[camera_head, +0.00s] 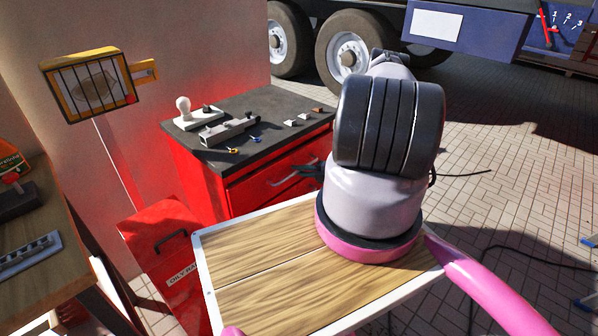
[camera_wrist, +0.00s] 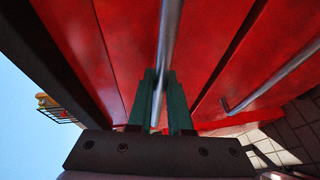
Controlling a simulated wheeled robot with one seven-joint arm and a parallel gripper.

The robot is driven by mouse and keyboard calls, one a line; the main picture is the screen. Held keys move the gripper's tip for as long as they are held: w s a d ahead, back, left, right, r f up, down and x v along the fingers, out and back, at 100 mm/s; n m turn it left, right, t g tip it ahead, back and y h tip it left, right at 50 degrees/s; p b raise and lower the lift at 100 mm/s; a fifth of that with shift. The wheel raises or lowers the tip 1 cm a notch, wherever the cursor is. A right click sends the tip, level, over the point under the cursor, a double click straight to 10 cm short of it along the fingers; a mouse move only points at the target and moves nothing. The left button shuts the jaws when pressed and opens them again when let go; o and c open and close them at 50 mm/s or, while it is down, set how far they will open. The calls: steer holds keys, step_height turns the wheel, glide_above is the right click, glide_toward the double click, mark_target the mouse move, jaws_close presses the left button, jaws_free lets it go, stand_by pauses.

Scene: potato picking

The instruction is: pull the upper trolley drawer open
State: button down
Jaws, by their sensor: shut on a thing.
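The red trolley (camera_head: 195,178) with a dark top stands left of my arm in the head view. The front of its upper drawer (camera_head: 255,190) faces my arm. In the wrist view, the two green fingers of my gripper (camera_wrist: 160,76) are closed on the upper drawer's grey bar handle (camera_wrist: 168,38), one finger on each side. The red drawer front (camera_wrist: 205,45) lies just behind the handle. A lower drawer's handle (camera_wrist: 270,82) shows to the right, apart from the fingers. In the head view, my arm hides part of the drawer front. I cannot tell whether the drawer stands slightly out.
The trolley top carries a grey vise-like tool (camera_head: 228,130) and small parts. A red oily-rag bin (camera_head: 165,240) stands left of the trolley, and a workbench (camera_head: 45,250) is at far left. A truck (camera_head: 465,25) stands behind. Paved floor (camera_head: 500,170) is mostly open at right.

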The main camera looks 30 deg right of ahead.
steer(key=shift+s+d, duration=0.1)
stand_by(0.7)
steer(key=s+d, duration=0.4)
steer(key=s, duration=0.7)
steer(key=s+d, duration=0.4)
steer(key=s, duration=0.7)
steer(key=shift+s, duration=0.15)
steer(key=c, duration=0.8)
jaws_free()
steer(key=shift+c, duration=0.2)
steer(key=v, duration=1)
steer(key=shift+s+d, duration=0.3)
steer(key=shift+r, duration=0.15)
